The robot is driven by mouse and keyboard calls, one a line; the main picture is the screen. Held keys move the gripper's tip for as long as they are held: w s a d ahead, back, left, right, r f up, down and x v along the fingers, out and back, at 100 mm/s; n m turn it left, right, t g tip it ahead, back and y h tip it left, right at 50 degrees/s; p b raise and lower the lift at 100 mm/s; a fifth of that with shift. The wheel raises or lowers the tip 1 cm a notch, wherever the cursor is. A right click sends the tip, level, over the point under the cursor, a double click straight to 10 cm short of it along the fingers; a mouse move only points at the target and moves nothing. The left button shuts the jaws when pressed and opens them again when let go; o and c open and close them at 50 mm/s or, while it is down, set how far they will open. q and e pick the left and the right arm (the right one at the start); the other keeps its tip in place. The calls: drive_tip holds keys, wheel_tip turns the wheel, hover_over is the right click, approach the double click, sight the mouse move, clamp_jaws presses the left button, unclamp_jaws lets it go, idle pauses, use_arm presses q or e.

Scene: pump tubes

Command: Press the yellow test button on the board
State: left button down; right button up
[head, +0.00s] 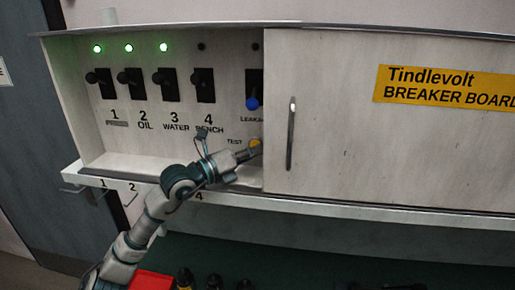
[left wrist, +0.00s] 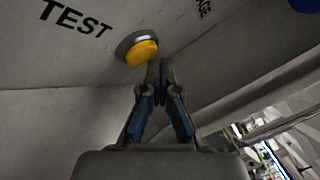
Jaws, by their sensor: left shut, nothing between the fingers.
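The yellow test button (head: 255,143) sits low on the breaker board (head: 130,145), right of the word TEST and close to the sliding door's edge. It also shows in the left wrist view (left wrist: 141,52) as a yellow dome in a grey ring. My left gripper (head: 252,150) is shut and empty, its fingertips at the button. In the left wrist view its tips (left wrist: 158,68) overlap the button's lower right edge; I cannot tell whether they touch it. My right gripper is not in view.
A sliding door (head: 360,130) covers the board's right part. Above the button is a blue-tipped leakage switch (head: 252,100). Several black breaker switches (head: 165,85) stand to the left, three with green lamps lit. A shelf edge (head: 330,212) with hooks runs below. A red item (head: 151,280) lies lower down.

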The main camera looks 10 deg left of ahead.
use_arm(q)
drive_tip(key=shift+b+v, duration=0.55)
drive_tip(key=shift+v, duration=0.4)
drive_tip(key=shift+s+a, duration=0.15)
drive_tip(key=shift+a, duration=0.25)
drive_tip(key=shift+d, duration=0.1)
drive_tip(key=shift+s+d+f+b, duration=0.1)
drive_tip(key=shift+s+d+b, duration=0.15)
drive_tip(key=shift+s+b, duration=0.15)
drive_tip(key=s+b, duration=0.1)
drive_tip(key=s, duration=0.1)
drive_tip(key=shift+s+d+b, duration=0.15)
drive_tip(key=shift+s+b, duration=0.15)
drive_tip(key=shift+b, duration=0.1)
drive_tip(key=shift+s+b, duration=0.35)
drive_tip(key=shift+s, duration=0.3)
drive_tip(key=shift+s+a, duration=0.15)
drive_tip(key=shift+a, duration=0.2)
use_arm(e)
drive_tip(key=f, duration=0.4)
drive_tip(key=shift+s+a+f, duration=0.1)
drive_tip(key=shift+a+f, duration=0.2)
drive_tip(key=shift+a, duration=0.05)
use_arm(q)
drive_tip(key=shift+d, duration=0.15)
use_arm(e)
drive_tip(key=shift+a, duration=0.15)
